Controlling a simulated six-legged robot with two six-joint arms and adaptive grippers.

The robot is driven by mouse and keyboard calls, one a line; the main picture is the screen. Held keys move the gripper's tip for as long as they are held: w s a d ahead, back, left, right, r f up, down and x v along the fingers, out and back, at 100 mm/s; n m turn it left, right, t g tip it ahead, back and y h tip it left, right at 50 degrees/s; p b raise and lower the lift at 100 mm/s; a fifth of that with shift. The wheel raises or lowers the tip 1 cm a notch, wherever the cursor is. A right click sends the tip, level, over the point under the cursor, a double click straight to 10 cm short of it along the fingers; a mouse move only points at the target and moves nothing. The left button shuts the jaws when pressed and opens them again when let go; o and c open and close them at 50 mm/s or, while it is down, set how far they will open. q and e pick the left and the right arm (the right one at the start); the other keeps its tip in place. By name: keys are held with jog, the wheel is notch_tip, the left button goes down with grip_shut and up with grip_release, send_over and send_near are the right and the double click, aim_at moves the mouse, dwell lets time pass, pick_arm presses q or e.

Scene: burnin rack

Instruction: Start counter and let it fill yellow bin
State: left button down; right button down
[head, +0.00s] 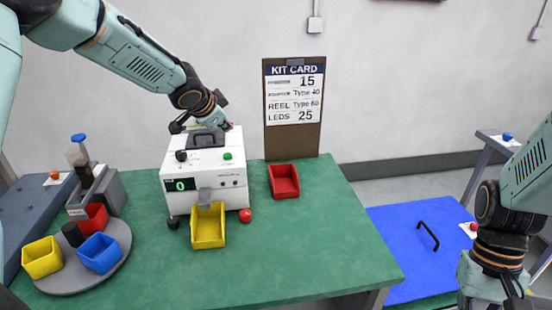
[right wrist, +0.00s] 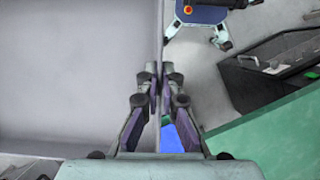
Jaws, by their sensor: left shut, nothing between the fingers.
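The counter (head: 203,170) is a white box on the green bench, with a dark display reading 0, a green button (head: 227,156) and a black knob (head: 181,156) on its sloped top. A yellow bin (head: 208,230) stands in front of it, under its grey chute (head: 205,196); it looks empty. My left gripper (head: 207,123) is shut and empty, above and behind the counter's top; I cannot tell whether it touches. My right gripper (right wrist: 160,80) is open and empty, away from the bench; in the head view its arm is at lower right.
A red bin (head: 284,181) stands right of the counter, below the kit card (head: 294,105). A round grey tray (head: 103,280) at left holds yellow, blue and red bins. A blue mat (head: 400,262) with a black handle lies at right. The bench's right front is clear.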

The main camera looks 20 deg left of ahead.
aim_at(226, 156)
pick_arm(q)
notch_tip(226, 156, down, 6)
jog(key=b, duration=0.4)
jog(key=shift+a+r+b, duration=0.15)
jog(key=shift+b, duration=0.2)
jog(key=shift+f+b, duration=0.2)
jog(key=shift+b, duration=0.1)
jog(key=shift+a, duration=0.15)
jog(key=shift+d, duration=0.2)
jog(key=shift+a, duration=0.2)
jog(key=shift+d, duration=0.15)
